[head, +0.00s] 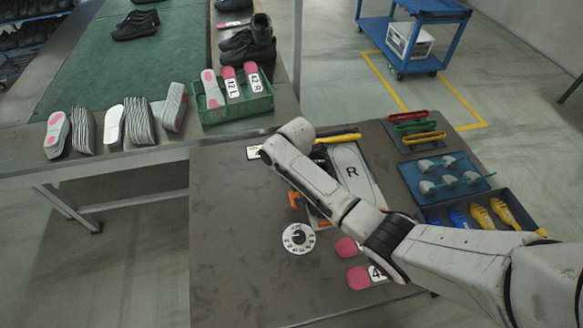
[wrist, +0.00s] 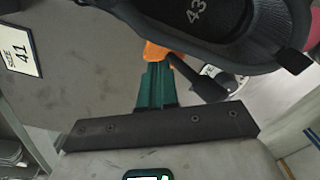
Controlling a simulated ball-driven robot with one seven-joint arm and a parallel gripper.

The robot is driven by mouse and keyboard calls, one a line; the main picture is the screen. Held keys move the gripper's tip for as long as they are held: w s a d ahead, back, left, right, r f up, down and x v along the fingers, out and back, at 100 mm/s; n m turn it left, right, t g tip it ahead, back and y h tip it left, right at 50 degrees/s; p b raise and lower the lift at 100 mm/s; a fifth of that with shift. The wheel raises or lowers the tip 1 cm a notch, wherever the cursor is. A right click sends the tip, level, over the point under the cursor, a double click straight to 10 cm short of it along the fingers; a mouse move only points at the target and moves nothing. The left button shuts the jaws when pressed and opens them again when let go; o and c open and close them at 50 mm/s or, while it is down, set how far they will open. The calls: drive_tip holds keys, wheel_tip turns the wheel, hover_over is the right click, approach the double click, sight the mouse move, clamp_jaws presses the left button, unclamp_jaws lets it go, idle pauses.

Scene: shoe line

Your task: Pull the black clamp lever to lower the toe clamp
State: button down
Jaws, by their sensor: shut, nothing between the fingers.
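In the wrist view my gripper (wrist: 157,70) shows as green fingers on a dark crossbar. The fingers are shut and empty. An orange part (wrist: 161,52), apparently of the toe clamp, lies just beyond the fingertips. The black clamp lever (wrist: 196,80) slants down right from it, beside the fingers; I cannot tell whether they touch. A black shoe (wrist: 220,25) marked 43 fills the top. In the head view orange clamp parts (head: 294,200) show beside the R plate (head: 352,168). My arm hides the gripper, most of the shoe and the lever there.
A white dial (head: 298,238) and pink-tipped insoles (head: 359,277) lie nearer on the table. A size 41 card (wrist: 20,48) lies at the wrist view's left. A blue tray (head: 447,179) and other trays line the right edge. The table's left side is clear.

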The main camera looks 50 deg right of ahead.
drive_tip(key=shift+w+d+b, duration=0.3)
drive_tip(key=shift+w+d, duration=0.05)
drive_tip(key=shift+w, duration=0.15)
wheel_tip(320, 180, up, 9)
drive_tip(key=p, duration=0.1)
idle(0.8)
idle(0.4)
drive_tip(key=s+a+f+m+y+b, duration=0.1)
drive_tip(key=s+a+f+m, duration=0.15)
drive_tip(key=a, duration=0.25)
drive_tip(key=s+a+f+m+t+b, duration=0.1)
drive_tip(key=s+a+f+m, duration=0.15)
drive_tip(key=a, duration=0.25)
drive_tip(key=s+a+f+m+y, duration=0.1)
drive_tip(key=s+a+m, duration=0.1)
drive_tip(key=s+a, duration=0.2)
drive_tip(key=s+d+m+h+b, duration=0.1)
drive_tip(key=s+m+h+b, duration=0.1)
drive_tip(key=s+m, duration=0.9)
drive_tip(key=s+b, duration=0.1)
drive_tip(key=s, duration=0.6)
drive_tip(key=shift+s+d+f, duration=0.2)
drive_tip(key=shift+s+f, duration=0.2)
